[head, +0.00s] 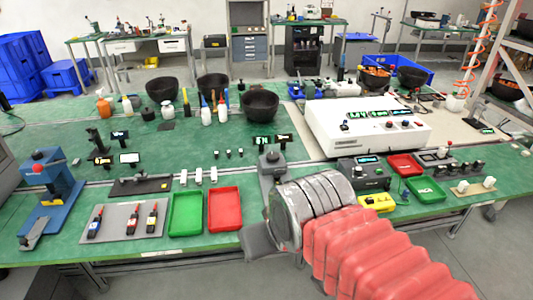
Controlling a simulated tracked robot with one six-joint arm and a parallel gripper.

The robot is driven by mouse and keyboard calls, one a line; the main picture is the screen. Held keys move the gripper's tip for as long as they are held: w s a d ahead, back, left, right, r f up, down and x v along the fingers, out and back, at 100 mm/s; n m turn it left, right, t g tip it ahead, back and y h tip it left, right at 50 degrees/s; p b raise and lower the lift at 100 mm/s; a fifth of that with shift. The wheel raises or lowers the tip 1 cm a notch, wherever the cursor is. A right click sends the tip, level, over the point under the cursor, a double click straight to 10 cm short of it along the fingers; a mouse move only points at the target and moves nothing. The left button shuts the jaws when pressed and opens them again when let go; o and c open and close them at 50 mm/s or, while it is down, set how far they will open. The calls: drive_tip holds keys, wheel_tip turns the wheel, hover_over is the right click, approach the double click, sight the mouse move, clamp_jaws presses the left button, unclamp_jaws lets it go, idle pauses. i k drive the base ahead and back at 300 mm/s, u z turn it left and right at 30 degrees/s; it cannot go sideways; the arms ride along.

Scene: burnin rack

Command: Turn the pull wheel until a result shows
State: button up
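I cannot make out the pull wheel for certain. A grey upright device (271,163) with a rounded dark top stands on the green bench at the centre, and my arm hides its lower part. My arm reaches in from the lower right in a red ribbed sleeve, ending in a grey ribbed section. My gripper (268,225) is at the end of this, beside the grey device at the bench's front edge. Its fingertips are hidden or unclear, so I cannot tell whether it is open or touching anything. Small dark displays (263,142) with green digits stand behind the device.
A green tray (187,212) and a red tray (224,208) lie left of my arm. A blue press (50,190) stands at the far left. A white instrument box (345,130) and a dark meter (362,175) stand to the right. Black bowls (259,104) stand behind.

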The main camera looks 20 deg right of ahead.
sight(271, 157)
drive_tip(key=z, duration=0.05)
drive_tip(key=i, duration=1)
drive_tip(key=u, duration=0.05)
